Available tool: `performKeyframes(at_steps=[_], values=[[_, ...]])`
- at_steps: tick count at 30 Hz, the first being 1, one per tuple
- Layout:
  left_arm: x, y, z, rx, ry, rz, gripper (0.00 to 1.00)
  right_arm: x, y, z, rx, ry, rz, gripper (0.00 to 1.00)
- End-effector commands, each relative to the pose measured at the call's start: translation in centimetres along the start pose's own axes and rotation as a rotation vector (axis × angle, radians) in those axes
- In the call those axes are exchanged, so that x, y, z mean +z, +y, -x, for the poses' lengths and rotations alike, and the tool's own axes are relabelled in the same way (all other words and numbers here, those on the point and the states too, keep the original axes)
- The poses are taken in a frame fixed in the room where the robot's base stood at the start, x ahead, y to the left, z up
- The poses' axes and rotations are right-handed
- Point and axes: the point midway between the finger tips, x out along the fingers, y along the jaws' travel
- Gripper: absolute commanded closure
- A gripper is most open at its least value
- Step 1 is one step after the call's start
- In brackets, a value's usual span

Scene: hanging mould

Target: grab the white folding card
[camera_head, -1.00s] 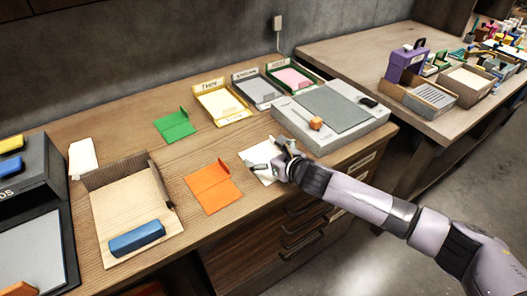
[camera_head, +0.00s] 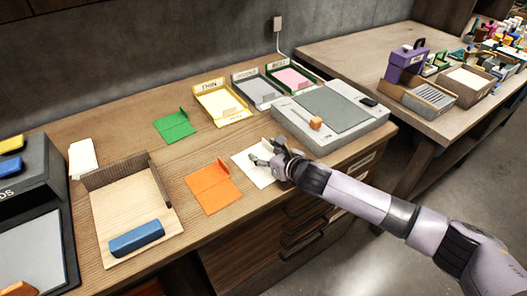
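The white folding card (camera_head: 244,164) lies on the wooden desk, between the orange card and the grey board. My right gripper (camera_head: 264,153) is over the card's right part, with its fingers spread apart and pointing left. The gripper and wrist hide the card's right side. I cannot tell whether the fingers touch the card. My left gripper is not in view.
An orange card (camera_head: 213,187) and a green card (camera_head: 175,126) lie nearby. A grey board (camera_head: 345,143) stands right of the gripper. Labelled trays, the yellow one (camera_head: 222,104) nearest, line the back. A wooden tray (camera_head: 107,222) with a blue block (camera_head: 137,238) is at left.

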Motion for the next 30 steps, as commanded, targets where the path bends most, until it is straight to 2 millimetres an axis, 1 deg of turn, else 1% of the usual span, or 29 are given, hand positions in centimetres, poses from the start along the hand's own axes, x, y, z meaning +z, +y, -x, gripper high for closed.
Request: performKeyframes(at_steps=[1, 2, 24, 30], values=[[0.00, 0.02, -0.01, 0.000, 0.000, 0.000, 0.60, -0.15, 0.10, -0.01, 0.002, 0.002, -0.001, 0.49], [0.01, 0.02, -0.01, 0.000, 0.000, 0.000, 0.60, -0.15, 0.10, -0.01, 0.002, 0.002, -0.001, 0.51], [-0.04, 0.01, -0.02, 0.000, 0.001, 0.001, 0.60, -0.44, 0.28, -0.04, 0.004, 0.006, -0.003, 1.00], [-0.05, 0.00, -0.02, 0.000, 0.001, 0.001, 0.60, -0.47, 0.31, -0.04, 0.005, 0.007, -0.003, 1.00]])
